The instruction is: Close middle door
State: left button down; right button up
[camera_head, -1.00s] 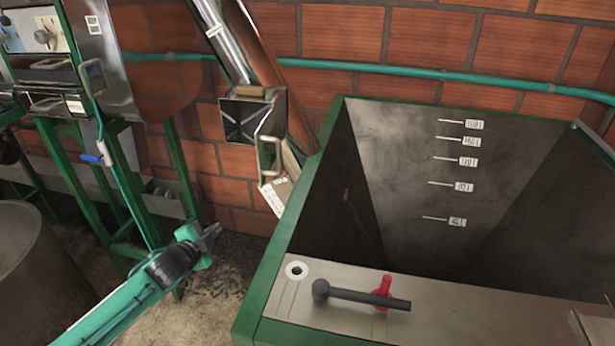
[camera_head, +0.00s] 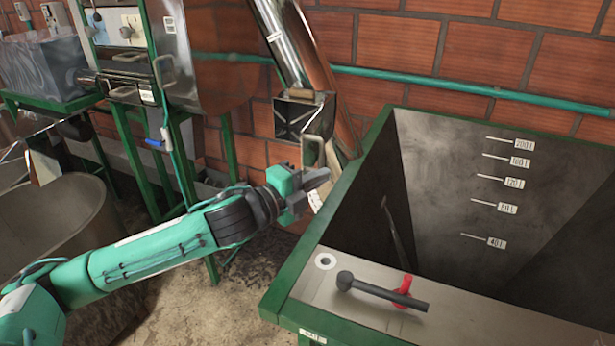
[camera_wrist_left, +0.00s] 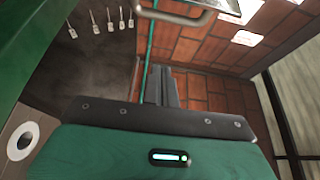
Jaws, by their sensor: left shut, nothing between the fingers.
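The metal elevator tube (camera_head: 292,42) slants down along the brick wall, with an open square box-like opening (camera_head: 294,118) low on it. A flap with a pale loop handle (camera_head: 312,150) hangs at the opening's lower right; I take this to be the door. A pale handle (camera_wrist_left: 172,16) also shows at the top of the left wrist view. My left gripper (camera_head: 322,176) is just below that handle in the head view, fingers together and empty. It partly covers a white label there. In the left wrist view its fingers (camera_wrist_left: 160,86) point toward the brick wall.
A deep green-rimmed tank (camera_head: 345,205) with volume marks stands to the right of my left gripper. A black lever with a red part (camera_head: 380,290) lies on its front ledge. A green-framed machine (camera_head: 125,75) and a round metal vat (camera_head: 60,225) are at left.

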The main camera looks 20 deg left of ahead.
aim_at(322, 144)
pick_arm(q)
jog(key=w+p, duration=0.1)
jog(key=w, duration=0.1)
jog(key=w+a+p, duration=0.1)
jog(key=w+p, duration=0.1)
jog(key=w, duration=0.1)
jog(key=shift+w+a, duration=0.15)
jog(key=shift+w, duration=0.1)
dwell(0.3)
jog(key=shift+s+a+m+g+h+p, duration=0.1)
jog(key=shift+a+m+g+h+p, duration=0.2)
jog(key=shift+a+m+h+p, duration=0.25)
